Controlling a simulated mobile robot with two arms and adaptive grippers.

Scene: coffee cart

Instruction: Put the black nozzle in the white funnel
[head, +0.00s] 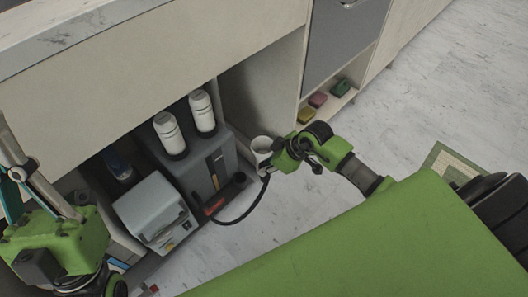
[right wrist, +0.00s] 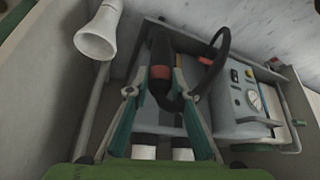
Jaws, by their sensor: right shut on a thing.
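The white funnel (head: 262,144) stands against the cabinet side wall, just beyond my right gripper (head: 267,165) in the head view. It also shows at the upper left of the right wrist view (right wrist: 97,32), apart from the fingers. My right gripper's teal fingers (right wrist: 160,82) are shut on the black nozzle (right wrist: 159,48), which has a red band. The nozzle is to the right of the funnel in the wrist view, not in it. In the head view my gripper mostly hides the nozzle. My left gripper (head: 17,173) is partly cut off at the left edge; its fingertips are unclear.
A black hose (head: 245,214) loops down beside the dark grey machine (head: 205,170), which bears two white bottles (head: 169,133). A pale box (head: 152,208) with a dial stands beside it. Sponges (head: 318,100) lie on a low shelf.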

